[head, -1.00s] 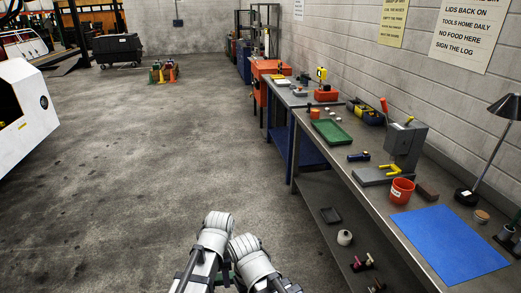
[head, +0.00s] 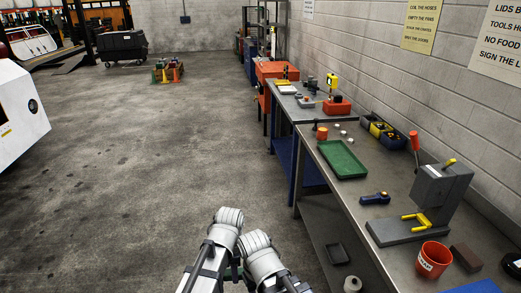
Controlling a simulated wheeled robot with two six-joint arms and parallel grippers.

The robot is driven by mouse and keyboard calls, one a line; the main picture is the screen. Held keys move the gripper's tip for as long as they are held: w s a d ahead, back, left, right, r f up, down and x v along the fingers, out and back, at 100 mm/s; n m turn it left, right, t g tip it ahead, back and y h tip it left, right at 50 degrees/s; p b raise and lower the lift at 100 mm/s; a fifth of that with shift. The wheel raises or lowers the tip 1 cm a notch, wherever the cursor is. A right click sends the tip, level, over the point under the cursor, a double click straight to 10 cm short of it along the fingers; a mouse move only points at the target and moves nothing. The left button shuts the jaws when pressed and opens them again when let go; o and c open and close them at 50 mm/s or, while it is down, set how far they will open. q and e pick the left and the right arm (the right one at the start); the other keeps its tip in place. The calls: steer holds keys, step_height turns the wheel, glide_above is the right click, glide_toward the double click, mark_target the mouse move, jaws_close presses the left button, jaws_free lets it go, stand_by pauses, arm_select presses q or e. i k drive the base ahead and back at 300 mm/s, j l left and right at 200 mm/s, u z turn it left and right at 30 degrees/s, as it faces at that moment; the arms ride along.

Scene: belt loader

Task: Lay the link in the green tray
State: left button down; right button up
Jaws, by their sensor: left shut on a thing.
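The green tray (head: 343,159) lies on the long metal bench to the right, and its floor looks empty. My left gripper (head: 236,271) is low at the bottom middle, well short of the bench and mostly hidden by my own arm parts. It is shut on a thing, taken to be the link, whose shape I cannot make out. My right gripper cannot be made out; only parts of my arm show beside the left one.
On the bench (head: 318,183) near the tray are a blue clamp-like part (head: 375,199), a grey press (head: 440,195), a red bucket (head: 433,259) and a dark bin (head: 382,133). Below is a shelf with a black tray (head: 337,254). The floor (head: 130,190) to the left is clear.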

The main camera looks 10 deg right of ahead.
mark_target(340, 160)
steer(key=i+l, duration=0.1)
steer(key=i, duration=1.35)
steer(key=i+l, duration=0.1)
steer(key=i, duration=1.4)
steer(key=i+z, duration=0.2)
steer(key=i, duration=0.25)
steer(key=z, duration=2.65)
